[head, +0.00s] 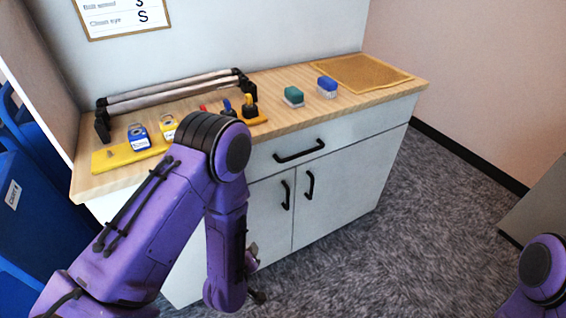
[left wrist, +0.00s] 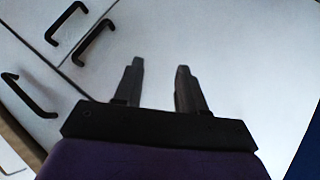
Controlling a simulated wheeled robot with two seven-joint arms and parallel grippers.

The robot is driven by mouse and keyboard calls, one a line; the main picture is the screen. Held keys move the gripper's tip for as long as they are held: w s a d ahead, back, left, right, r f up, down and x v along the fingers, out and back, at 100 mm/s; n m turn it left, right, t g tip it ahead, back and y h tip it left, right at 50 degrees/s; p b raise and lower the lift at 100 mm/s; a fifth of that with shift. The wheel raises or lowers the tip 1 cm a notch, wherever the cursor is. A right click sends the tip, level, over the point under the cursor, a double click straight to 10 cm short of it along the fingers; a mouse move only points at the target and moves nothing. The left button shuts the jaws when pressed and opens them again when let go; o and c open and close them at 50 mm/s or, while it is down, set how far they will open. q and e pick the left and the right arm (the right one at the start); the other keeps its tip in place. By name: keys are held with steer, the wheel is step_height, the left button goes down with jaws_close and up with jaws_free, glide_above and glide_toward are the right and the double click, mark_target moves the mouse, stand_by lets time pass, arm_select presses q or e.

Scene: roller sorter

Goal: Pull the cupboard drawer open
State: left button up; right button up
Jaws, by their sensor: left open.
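The cupboard (head: 330,205) is white with a wooden top. Its drawer (head: 340,135) is shut, flush with the front, and has a black bar handle (head: 300,151). In the left wrist view the drawer handle (left wrist: 28,96) is at the left edge. My left gripper (head: 256,275) is low in front of the cupboard doors, below the drawer handle and apart from it, partly hidden behind my forearm. In the left wrist view the left gripper (left wrist: 160,68) is open and empty, facing the white front. My right gripper is out of view.
Two door handles (head: 286,195) (head: 310,185) sit below the drawer.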

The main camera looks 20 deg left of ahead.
arm_select(q)
steer(key=w+d+r+n+t+b, duration=0.2)
steer(key=w+d+r+n+t, duration=0.25)
steer(key=w+r, duration=0.35)
steer(key=w+d+r+n+t+b, duration=0.25)
steer(key=w+r+t, duration=0.25)
steer(key=w+r, duration=0.35)
steer(key=d+f+p+x, duration=0.1)
steer(key=x, duration=0.9)
steer(key=shift+w+h, duration=0.35)
steer(key=shift+h, duration=0.05)
steer(key=shift+a+r, duration=0.1)
jaws_close()
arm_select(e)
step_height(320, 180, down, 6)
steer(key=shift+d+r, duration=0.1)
